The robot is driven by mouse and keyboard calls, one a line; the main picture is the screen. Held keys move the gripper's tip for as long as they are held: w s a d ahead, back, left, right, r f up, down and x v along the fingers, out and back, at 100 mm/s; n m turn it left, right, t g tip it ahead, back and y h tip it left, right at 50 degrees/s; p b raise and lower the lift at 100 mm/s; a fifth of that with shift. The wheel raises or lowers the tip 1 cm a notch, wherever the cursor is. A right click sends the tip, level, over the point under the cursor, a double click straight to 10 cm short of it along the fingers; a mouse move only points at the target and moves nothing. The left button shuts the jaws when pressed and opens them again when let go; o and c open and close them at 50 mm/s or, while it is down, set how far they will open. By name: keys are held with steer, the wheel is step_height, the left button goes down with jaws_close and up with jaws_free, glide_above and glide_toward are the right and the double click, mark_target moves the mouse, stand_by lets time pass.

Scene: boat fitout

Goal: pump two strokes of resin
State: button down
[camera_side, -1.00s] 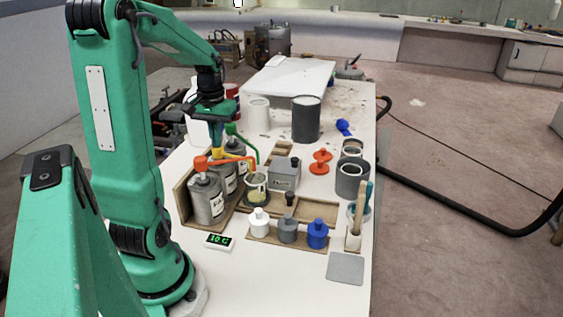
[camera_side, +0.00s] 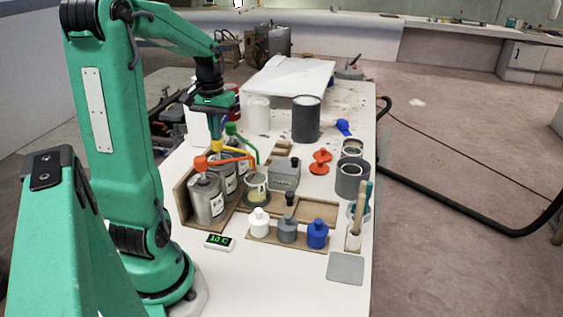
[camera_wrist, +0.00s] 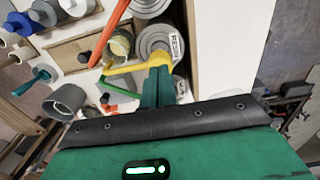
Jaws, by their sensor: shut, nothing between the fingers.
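Three grey pump cans stand in a row in a wooden holder at the left: the near one has an orange pump head (camera_side: 201,163), the middle one a yellow pump head (camera_side: 217,147), the far one a green pump head (camera_side: 231,129). In the wrist view, the yellow head (camera_wrist: 135,67) reaches over towards a small cup (camera_wrist: 121,41). The cup (camera_side: 256,184) stands below the spouts, with something yellowish at it. My gripper (camera_side: 215,138) is shut and empty, pointing down at the top of the yellow head; its fingertips (camera_wrist: 157,75) seem to touch it.
A small display (camera_side: 219,242) lies in front of the cans. White, grey and blue bottles (camera_side: 288,230) stand to its right.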

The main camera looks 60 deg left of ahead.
steer(key=shift+r, duration=0.85)
stand_by(0.3)
steer(key=shift+r, duration=1.5)
steer(key=shift+w+d, duration=0.2)
steer(key=shift+d, duration=0.25)
steer(key=s+d+m+t, duration=0.1)
steer(key=d+m+t, duration=0.4)
steer(key=d, duration=2)
steer(key=m, duration=0.4)
steer(key=shift+s+d+t, duration=0.3)
steer(key=shift+s+d, duration=0.05)
